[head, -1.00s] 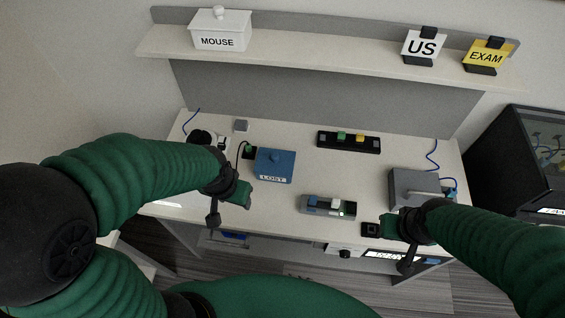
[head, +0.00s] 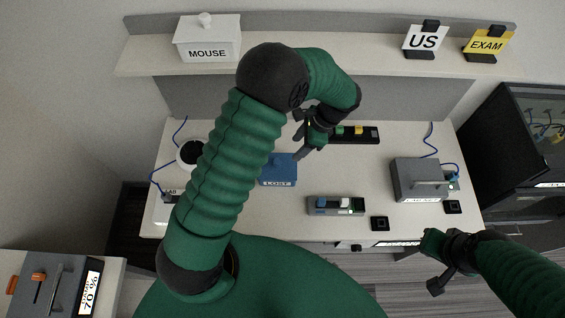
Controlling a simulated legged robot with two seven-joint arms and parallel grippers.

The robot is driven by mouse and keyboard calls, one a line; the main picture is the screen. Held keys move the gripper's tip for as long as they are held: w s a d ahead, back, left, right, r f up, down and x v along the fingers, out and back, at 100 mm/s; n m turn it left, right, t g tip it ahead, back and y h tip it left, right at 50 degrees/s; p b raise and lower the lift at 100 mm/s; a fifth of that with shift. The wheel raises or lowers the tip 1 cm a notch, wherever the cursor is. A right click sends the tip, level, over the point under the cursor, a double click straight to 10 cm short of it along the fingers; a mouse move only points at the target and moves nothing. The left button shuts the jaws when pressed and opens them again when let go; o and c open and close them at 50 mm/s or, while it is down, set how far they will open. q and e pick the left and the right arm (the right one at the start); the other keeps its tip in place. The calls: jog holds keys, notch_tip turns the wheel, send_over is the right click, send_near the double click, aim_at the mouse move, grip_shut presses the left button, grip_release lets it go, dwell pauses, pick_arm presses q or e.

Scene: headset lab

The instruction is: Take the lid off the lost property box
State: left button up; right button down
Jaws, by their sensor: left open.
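The lost property box (head: 278,175) is a blue box labelled LOST, standing on the workbench in the middle of the head view. Its blue lid (head: 285,160) is on it. The left part of the box is partly covered by my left arm, and I cannot make out the lid's knob. My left gripper (head: 301,150) is open and empty, pointing down close above the lid's back right side. I cannot tell whether it touches the lid. My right gripper (head: 432,246) is off the bench's front edge at the lower right, away from the box; its jaws are unclear.
A white MOUSE box (head: 207,40) and the US (head: 425,42) and EXAM (head: 487,45) signs stand on the shelf. A button strip (head: 355,134) lies behind the box's right, a grey device (head: 336,205) in front. A grey handled case (head: 420,180) stands at right.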

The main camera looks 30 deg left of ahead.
aim_at(278, 161)
pick_arm(q)
jog(key=x, duration=0.3)
jog(key=a+p+x, duration=0.1)
jog(key=x, duration=0.4)
jog(key=shift+a, duration=0.45)
jog(key=p+x, duration=0.1)
jog(key=x, duration=0.3)
jog(key=shift+s+p, duration=0.2)
jog(key=shift+p, duration=0.1)
jog(key=shift+d, duration=0.6)
jog(key=shift+c, duration=1.5)
jog(key=shift+a, duration=0.5)
grip_shut()
pick_arm(e)
jog(key=r, duration=0.1)
jog(key=a+r, duration=0.1)
jog(key=r, duration=0.1)
